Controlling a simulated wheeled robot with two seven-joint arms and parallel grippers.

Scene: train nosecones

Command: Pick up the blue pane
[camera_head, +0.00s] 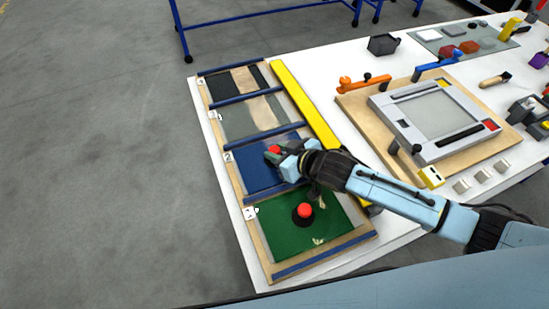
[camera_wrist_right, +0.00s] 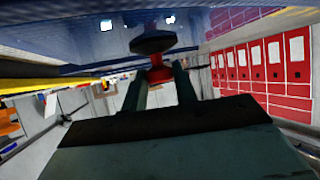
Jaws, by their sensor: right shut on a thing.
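The blue pane (camera_head: 260,177) lies in slot 2 of the wooden rack (camera_head: 252,233), between the green pane and the grey pane. A red knob (camera_head: 274,149) stands on it. My right gripper (camera_head: 279,154) is over the pane and shut on this red knob. In the right wrist view the two fingers (camera_wrist_right: 160,88) close around the red knob (camera_wrist_right: 159,70), whose dark round base (camera_wrist_right: 153,40) meets the glossy blue pane (camera_wrist_right: 90,25). I cannot tell whether the pane is lifted at all. My left gripper is not in view.
The green pane (camera_head: 330,228) with another red knob (camera_head: 305,211) is in slot 1, nearest me. The grey pane (camera_head: 240,122) is in slot 3. A yellow bar (camera_head: 300,97) runs along the rack's right. A grey frame (camera_head: 440,112) on a wooden board stands further right.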

